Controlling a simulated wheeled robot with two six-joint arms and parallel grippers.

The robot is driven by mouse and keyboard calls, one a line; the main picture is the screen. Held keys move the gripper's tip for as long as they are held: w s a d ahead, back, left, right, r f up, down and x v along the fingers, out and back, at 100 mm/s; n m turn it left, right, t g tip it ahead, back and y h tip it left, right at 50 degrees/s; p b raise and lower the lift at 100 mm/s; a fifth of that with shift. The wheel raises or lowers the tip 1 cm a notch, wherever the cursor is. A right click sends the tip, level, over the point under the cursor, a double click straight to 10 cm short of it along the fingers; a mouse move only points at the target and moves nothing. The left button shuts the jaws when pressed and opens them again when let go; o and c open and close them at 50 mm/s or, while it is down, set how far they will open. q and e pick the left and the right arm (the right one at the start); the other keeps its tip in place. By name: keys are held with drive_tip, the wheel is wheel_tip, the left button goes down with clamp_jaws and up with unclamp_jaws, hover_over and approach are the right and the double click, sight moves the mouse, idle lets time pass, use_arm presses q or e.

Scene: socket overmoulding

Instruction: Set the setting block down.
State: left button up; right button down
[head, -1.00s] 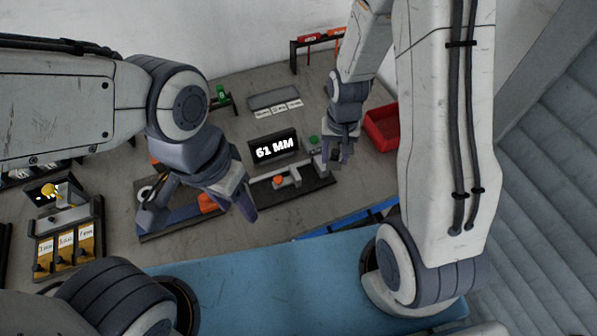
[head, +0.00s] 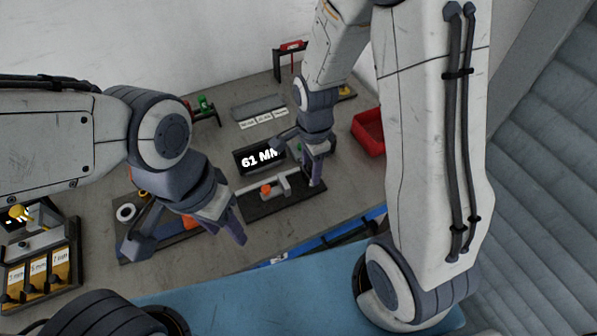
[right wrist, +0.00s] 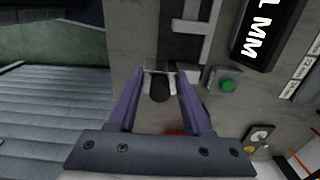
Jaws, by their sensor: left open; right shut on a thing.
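In the right wrist view a small dark piece with a rounded near end (right wrist: 160,89) sits between my right fingertips; I take it as the setting block. My right gripper (right wrist: 159,68) is shut on it, at the end of the measuring fixture's dark base (right wrist: 180,48). In the head view my right gripper (head: 312,182) is at the right end of this fixture (head: 258,208), and the block cannot be made out. Whether the block touches a surface is unclear. My left gripper (head: 184,241) is open and empty, over the bench left of the fixture.
A display (head: 259,158) reading 61 MM stands behind the fixture, with a green button (right wrist: 228,86) near it. A red bin (head: 368,134) is at the right. A rack with labelled slots (head: 38,270) stands at the left. A blue surface (head: 250,290) lies in front.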

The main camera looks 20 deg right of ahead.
drive_tip(key=w+f, duration=0.1)
drive_tip(key=w+a, duration=0.1)
drive_tip(key=w+a+f, duration=0.1)
drive_tip(key=w, duration=0.1)
drive_tip(key=shift+f+p, duration=0.35)
drive_tip(key=shift+w+f+p, duration=0.1)
drive_tip(key=shift+f+p, duration=0.2)
drive_tip(key=shift+f, duration=1.7)
drive_tip(key=shift+f, duration=0.15)
drive_tip(key=shift+c, duration=1.7)
unclamp_jaws()
